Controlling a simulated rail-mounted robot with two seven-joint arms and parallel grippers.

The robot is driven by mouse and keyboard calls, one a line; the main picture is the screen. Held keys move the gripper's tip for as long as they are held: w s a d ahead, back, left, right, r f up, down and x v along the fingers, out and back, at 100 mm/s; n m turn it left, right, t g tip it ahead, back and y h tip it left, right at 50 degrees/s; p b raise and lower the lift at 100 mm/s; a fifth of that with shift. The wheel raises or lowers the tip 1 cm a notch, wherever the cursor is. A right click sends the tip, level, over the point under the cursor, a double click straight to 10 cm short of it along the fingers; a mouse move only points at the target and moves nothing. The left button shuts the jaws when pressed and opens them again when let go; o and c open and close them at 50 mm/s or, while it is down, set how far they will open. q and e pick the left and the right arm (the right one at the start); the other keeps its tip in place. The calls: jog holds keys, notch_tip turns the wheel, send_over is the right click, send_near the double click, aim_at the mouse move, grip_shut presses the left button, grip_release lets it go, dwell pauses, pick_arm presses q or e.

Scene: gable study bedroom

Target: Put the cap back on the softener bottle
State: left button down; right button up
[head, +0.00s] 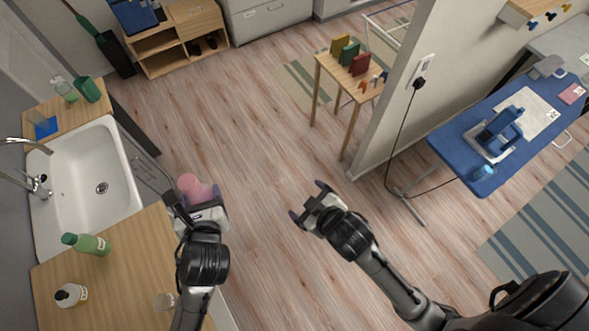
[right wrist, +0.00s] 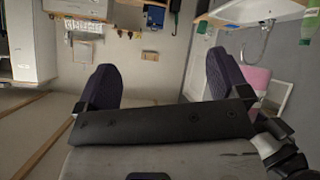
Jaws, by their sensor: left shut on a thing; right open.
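A pink thing (head: 197,190), which looks like the softener bottle, is held in my left gripper (head: 197,204) over the floor just right of the counter edge. Part of it is hidden by the gripper. It also shows in the right wrist view (right wrist: 257,78), behind a finger. I cannot tell whether its mouth is bare. A small clear cup-like piece (head: 165,301) stands on the counter beside my left arm; I cannot tell if it is the cap. My right gripper (head: 307,201) is open and empty over the floor, right of the left one.
The wooden counter (head: 130,262) holds a green bottle (head: 87,244) and a white dark-capped bottle (head: 70,295). A white sink (head: 85,190) lies behind them. A small table (head: 345,80) and a blue ironing board (head: 460,145) stand farther right. Open floor lies between.

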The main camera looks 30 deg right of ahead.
jog(key=s+d+f+m+g, duration=0.1)
jog(key=s+d+f+g, duration=0.1)
jog(key=s, duration=0.5)
jog(key=s+d+f+m+g, duration=0.2)
jog(key=s+f+g, duration=0.3)
jog(key=s, duration=0.3)
jog(key=shift+s+d+h, duration=0.25)
jog(key=shift+d+h, duration=0.05)
jog(key=shift+d, duration=0.2)
